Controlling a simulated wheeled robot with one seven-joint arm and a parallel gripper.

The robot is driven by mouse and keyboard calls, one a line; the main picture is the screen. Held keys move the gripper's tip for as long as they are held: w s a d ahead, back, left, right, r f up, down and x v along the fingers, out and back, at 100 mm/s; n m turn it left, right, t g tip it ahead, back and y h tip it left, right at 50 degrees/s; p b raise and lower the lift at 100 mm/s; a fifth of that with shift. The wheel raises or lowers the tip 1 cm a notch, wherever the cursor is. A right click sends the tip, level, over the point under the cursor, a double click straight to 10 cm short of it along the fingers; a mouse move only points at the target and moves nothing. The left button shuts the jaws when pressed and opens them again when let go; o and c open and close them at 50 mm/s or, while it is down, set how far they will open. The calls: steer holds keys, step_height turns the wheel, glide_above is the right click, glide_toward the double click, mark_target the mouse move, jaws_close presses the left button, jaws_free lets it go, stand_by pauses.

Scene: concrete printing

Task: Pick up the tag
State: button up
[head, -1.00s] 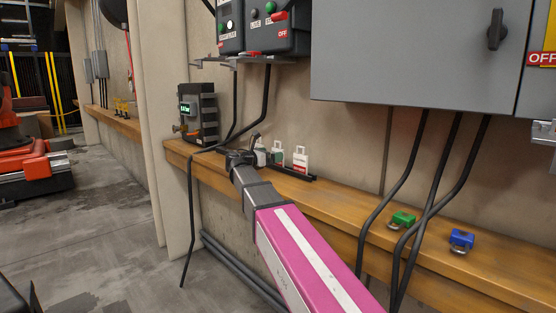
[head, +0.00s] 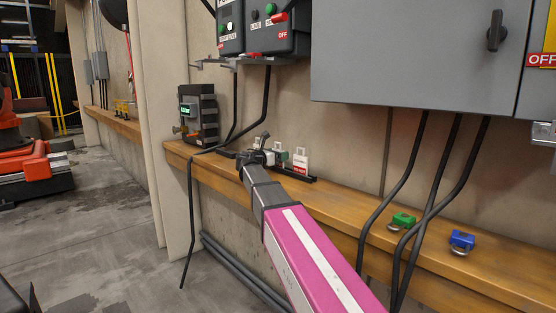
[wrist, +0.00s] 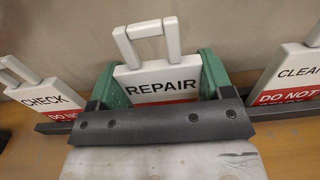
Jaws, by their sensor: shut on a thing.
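The white REPAIR tag (wrist: 160,82), with a red band low on its face and a loop handle on top, stands upright in the middle of the wrist view. My gripper (wrist: 160,90) is shut on this tag, with green parts against its left and right sides. The dark gripper body hides the tag's lower part. A CHECK tag (wrist: 52,98) leans to the left and a CLEAN tag (wrist: 292,75) stands to the right. In the head view my gripper (head: 266,157) is at the row of tags, beside the rightmost white tag (head: 301,160).
The tags stand in a dark rail (head: 300,175) on the wooden shelf (head: 340,200), close to the wall. A black device (head: 198,115) stands to the left. Black cables (head: 412,190) cross the shelf to the right, near a green padlock (head: 402,220) and a blue padlock (head: 461,241).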

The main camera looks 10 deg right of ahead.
steer(key=shift+r, duration=0.15)
steer(key=shift+r, duration=0.6)
step_height(320, 180, up, 2)
steer(key=shift+r, duration=0.2)
steer(key=s+a+r, duration=0.2)
steer(key=a+r, duration=0.5)
steer(key=a, duration=0.4)
steer(key=shift+s+a, duration=0.2)
steer(key=shift+s, duration=0.15)
steer(key=shift+r, duration=0.15)
steer(key=s+a+r, duration=0.8)
steer(key=r, duration=0.3)
steer(key=s+a+r, duration=0.8)
steer(key=s+r, duration=0.1)
steer(key=r, duration=0.2)
steer(key=f+x, duration=0.2)
steer(key=x, duration=0.8)
steer(key=shift+w+f, duration=0.15)
steer(key=shift+w, duration=0.05)
